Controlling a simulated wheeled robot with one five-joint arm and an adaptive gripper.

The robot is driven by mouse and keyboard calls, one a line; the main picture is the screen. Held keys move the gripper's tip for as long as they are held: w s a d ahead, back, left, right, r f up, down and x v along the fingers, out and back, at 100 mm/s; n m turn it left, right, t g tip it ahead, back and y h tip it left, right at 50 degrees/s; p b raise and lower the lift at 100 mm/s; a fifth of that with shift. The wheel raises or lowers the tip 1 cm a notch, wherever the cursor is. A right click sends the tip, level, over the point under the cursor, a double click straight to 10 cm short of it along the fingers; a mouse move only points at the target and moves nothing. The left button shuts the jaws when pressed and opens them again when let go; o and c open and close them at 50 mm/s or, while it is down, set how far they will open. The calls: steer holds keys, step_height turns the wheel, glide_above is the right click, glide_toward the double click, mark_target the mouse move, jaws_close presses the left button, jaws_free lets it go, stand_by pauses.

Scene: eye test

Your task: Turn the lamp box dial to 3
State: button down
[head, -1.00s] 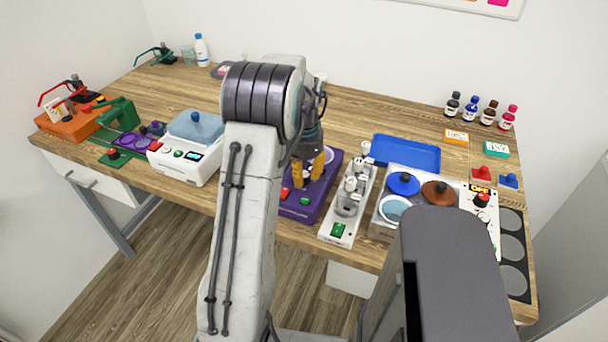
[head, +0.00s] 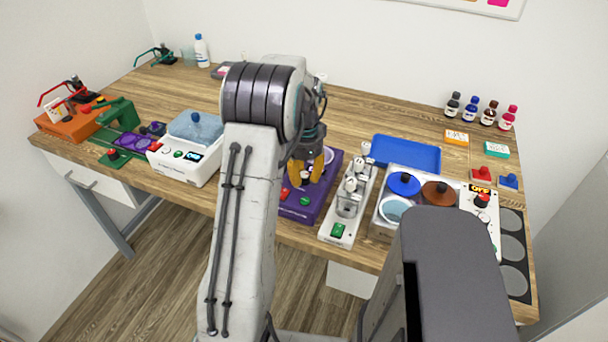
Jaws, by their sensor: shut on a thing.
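A purple box (head: 322,196) stands near the table's front edge, with a red button, a green button and a pale round part on top. My gripper (head: 306,174) is over this box, its yellow fingers pointing down. They are shut on a small dark-topped dial (head: 305,177) on the box, one finger on each side. The dial's marks are too small or hidden to read. My arm covers the left part of the box. I cannot tell from a label whether it is the lamp box. At the right, a white panel (head: 491,222) has a red-topped knob (head: 482,200) and an OFF display.
Right of the purple box is a white device (head: 340,231) with metal parts and a green switch. A white box with a blue-grey top (head: 195,127) stands left.

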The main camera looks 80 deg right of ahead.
mark_target(304, 175)
steer(key=shift+a+f, duration=0.1)
steer(key=shift+a, duration=0.05)
steer(key=c, duration=0.9)
jaws_free()
step_height(304, 175, up, 12)
steer(key=shift+r, duration=0.1)
stand_by(0.5)
